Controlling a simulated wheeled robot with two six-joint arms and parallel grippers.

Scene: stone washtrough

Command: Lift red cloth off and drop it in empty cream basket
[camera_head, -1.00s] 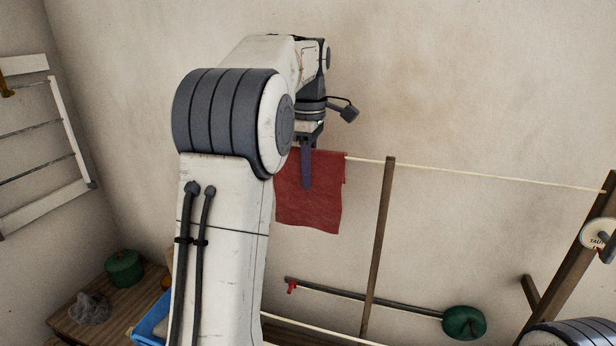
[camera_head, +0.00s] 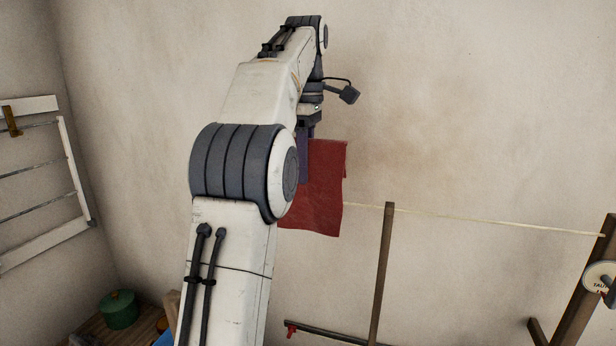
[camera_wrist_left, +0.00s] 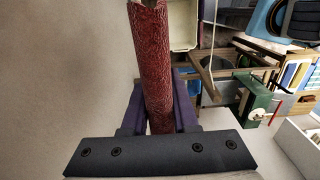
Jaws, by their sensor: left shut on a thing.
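The red cloth (camera_head: 325,190) hangs from my left gripper (camera_head: 306,160) in the head view. Its top edge is above the clothesline (camera_head: 480,219), and its lower part hangs past the line's height. In the left wrist view my left gripper (camera_wrist_left: 158,100) is shut on the red cloth (camera_wrist_left: 152,65), which runs up between the purple fingers. A cream container (camera_wrist_left: 182,22), seemingly the basket, shows partly behind the cloth there; its inside is mostly hidden. My right gripper is in neither view.
A wooden post (camera_head: 381,270) carries the line, with a thicker post (camera_head: 588,285) at the right. A green lidded pot (camera_head: 119,309) stands at lower left. A wall rack (camera_head: 40,180) hangs at far left. The wall lies close behind the cloth.

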